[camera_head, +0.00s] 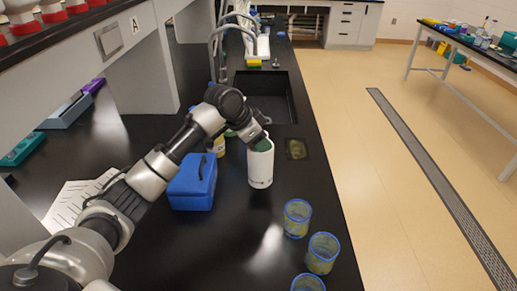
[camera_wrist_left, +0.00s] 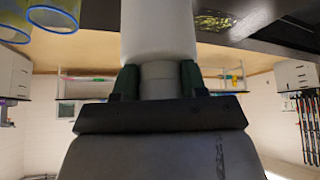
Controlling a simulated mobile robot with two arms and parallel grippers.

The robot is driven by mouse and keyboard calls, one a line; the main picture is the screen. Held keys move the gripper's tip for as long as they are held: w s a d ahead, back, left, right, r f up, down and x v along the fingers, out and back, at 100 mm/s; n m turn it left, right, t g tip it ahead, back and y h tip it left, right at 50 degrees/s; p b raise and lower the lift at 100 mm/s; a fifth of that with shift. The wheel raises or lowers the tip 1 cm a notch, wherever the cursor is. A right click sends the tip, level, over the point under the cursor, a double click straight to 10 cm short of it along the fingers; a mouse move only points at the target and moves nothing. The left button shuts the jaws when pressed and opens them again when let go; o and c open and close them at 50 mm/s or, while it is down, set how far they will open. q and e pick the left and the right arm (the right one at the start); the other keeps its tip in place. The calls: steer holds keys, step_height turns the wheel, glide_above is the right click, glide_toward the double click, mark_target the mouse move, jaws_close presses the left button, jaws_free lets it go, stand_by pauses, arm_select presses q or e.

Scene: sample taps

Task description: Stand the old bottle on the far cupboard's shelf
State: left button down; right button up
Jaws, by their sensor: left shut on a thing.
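A white bottle (camera_head: 260,168) is upright over the black bench, beside the blue box. My left gripper (camera_head: 263,143) is shut on its narrow upper part, with green pads on either side. The wrist view shows the bottle's white body (camera_wrist_left: 158,30) and its neck between the two fingers (camera_wrist_left: 158,82). I cannot tell whether the bottle's base touches the bench. A white cupboard with drawers (camera_head: 350,24) stands at the far end of the room. I cannot tell if it is the one with the shelf. My right gripper is not in view.
Several blue-rimmed beakers (camera_head: 297,218) stand at the bench's front right. A blue box (camera_head: 192,182) is left of the bottle. A sink (camera_head: 268,97) with curved taps (camera_head: 222,45) lies beyond. Open floor (camera_head: 370,130) stretches right, towards a side table (camera_head: 470,50).

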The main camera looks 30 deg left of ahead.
arm_select(q)
steer(key=shift+w+a+f, duration=0.3)
steer(key=shift+w+a, duration=0.05)
steer(key=shift+w, duration=0.15)
steer(key=shift+f+p, duration=0.65)
steer(key=shift+f, duration=1.45)
steer(key=c, duration=0.7)
jaws_free()
steer(key=shift+s, duration=0.1)
steer(key=shift+o, duration=0.5)
